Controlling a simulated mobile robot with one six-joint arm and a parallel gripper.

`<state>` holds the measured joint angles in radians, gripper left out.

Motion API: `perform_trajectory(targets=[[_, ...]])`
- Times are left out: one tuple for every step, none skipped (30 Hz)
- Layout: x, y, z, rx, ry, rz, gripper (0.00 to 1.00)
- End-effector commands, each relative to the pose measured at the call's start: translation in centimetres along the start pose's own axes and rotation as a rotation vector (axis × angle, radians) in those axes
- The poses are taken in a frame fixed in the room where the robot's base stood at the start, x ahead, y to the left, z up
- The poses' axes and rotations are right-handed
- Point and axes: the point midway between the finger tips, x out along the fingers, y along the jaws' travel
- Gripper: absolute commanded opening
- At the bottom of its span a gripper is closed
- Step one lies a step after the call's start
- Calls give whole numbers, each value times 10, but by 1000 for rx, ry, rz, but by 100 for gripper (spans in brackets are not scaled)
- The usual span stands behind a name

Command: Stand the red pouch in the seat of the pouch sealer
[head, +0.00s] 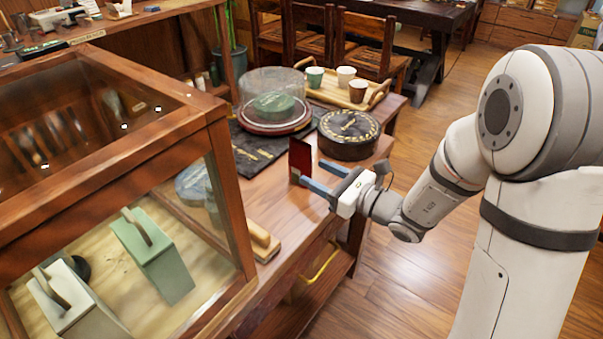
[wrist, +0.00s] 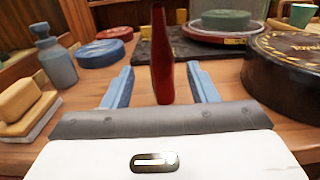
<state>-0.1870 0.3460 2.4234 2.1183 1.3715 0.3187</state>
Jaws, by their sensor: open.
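The red pouch (head: 300,157) stands upright on the wooden table near its right edge. It also shows in the wrist view (wrist: 162,55), tall and narrow, seen nearly edge-on. My gripper (head: 311,170) is open, its two blue fingers on either side of the pouch's lower part. In the wrist view a gap shows between the pouch and each finger of my gripper (wrist: 160,80). I cannot make out the pouch sealer with certainty; a small white device (head: 56,18) sits on the far left counter, its kind unclear.
A dark round tin (head: 348,140) and a glass-domed cake stand (head: 270,126) are behind the pouch. A wooden tray (head: 378,97) with cups stands farther back. A glass-and-wood case (head: 218,165) rises at the left. A tan wooden block (wrist: 20,100) and grey bottle (wrist: 58,68) are left of my gripper.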

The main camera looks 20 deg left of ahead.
Motion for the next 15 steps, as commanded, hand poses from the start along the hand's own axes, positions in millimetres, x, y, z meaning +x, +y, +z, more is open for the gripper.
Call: perform_trajectory(targets=[[7, 1, 0, -1, -1, 4, 53], [10, 1, 0, -1, -1, 5, 53], [14, 1, -1, -2, 0, 4, 53], [17, 0, -1, -2, 0, 3, 53], [20, 0, -2, -2, 0, 3, 53], [25, 0, -3, -3, 0, 4, 53], [30, 0, -4, -3, 0, 5, 53], [34, -1, -5, -3, 0, 5, 53], [41, -2, -7, -3, 0, 5, 53], [46, -2, -8, -3, 1, 5, 53], [50, -2, -7, -4, 0, 5, 53], [55, -2, -6, -3, 0, 4, 53], [58, -2, -6, -3, 0, 4, 53], [60, -3, -6, -3, 0, 3, 53], [63, -3, -6, -3, 1, 3, 53]])
